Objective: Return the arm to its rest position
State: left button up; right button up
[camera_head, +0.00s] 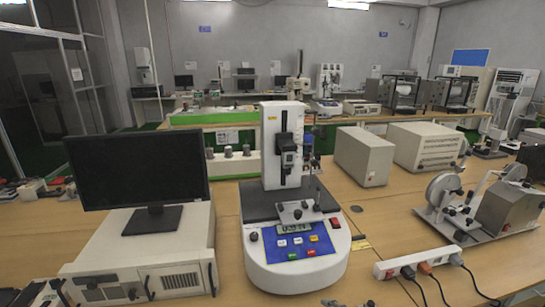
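No arm or gripper of mine can be made out in the head view. A white and grey test machine (296,262) stands upright at the middle of the table, with a blue control panel (297,246), a lit display and a red switch. Its column (271,150) carries a dark gauge head above a small clamp stage (299,212). Nothing of mine is seen touching it.
A black monitor (138,168) stands on a beige case (165,253) at left. Two beige boxes (364,155) are behind at right. A reel device (490,205) and a power strip (417,262) with cables lie right. Small dark items (40,292) sit bottom left, unclear.

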jog(key=s+d+f+n+g+h, duration=0.4)
jog(key=s+d+n, duration=0.1)
jog(key=s+n, duration=0.3)
jog(key=s+d+f+n+g+h, duration=0.3)
jog(key=s+d+f+n+h, duration=0.15)
jog(key=s+n, duration=0.4)
notch_tip(320, 180, down, 22)
jog(key=d+g+y, duration=0.1)
jog(key=d, duration=0.1)
pick_arm(q)
jog(key=shift+s+d, duration=0.15)
pick_arm(e)
jog(key=s+d+f+g, duration=0.1)
jog(key=s+f, duration=1.8)
jog(key=s, duration=0.1)
jog(key=shift+d, duration=0.4)
